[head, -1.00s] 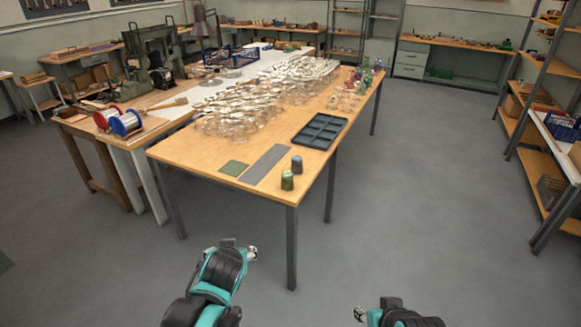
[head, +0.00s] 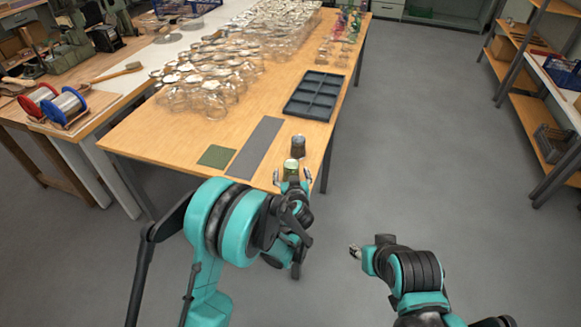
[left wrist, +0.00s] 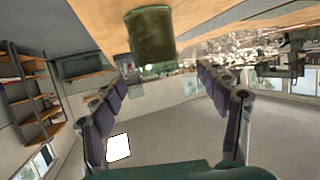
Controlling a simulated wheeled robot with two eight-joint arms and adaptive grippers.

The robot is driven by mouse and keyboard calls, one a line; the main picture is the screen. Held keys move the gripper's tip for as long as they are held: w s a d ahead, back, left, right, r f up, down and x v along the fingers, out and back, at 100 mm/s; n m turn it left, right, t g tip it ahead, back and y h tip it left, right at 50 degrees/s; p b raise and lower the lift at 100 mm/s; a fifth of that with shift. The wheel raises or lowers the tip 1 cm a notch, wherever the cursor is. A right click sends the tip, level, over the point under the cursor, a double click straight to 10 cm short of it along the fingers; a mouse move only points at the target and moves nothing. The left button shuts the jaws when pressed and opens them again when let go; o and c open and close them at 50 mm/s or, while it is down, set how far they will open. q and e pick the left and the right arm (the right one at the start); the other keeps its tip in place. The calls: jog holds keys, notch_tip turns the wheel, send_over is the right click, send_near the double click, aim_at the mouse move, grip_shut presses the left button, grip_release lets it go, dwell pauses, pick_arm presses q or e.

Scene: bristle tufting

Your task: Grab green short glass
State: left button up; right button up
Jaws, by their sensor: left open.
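The short green glass (head: 290,169) stands upright near the front right corner of the wooden table (head: 150,145). My left gripper (head: 293,181) is at the table's front edge, open, with its fingers to either side of the glass. In the left wrist view the green glass (left wrist: 151,34) is just beyond the open fingertips (left wrist: 164,70), in the gap between them and nearer the left finger; I see no contact. My right gripper (head: 355,250) is low over the floor, away from the table, too small to read.
A dark short glass (head: 298,146) stands just behind the green one. A green square mat (head: 216,156), a grey strip (head: 256,147) and a dark compartment tray (head: 311,112) lie nearby. Many clear glasses (head: 205,95) crowd the table farther back.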

aim_at(291, 165)
pick_arm(q)
jog(key=b+x, duration=0.1)
jog(key=x, duration=0.1)
jog(key=b+x, duration=0.1)
jog(key=x, duration=0.2)
jog(key=shift+d, duration=0.15)
jog(key=shift+w, duration=0.35)
jog(key=c, duration=1.4)
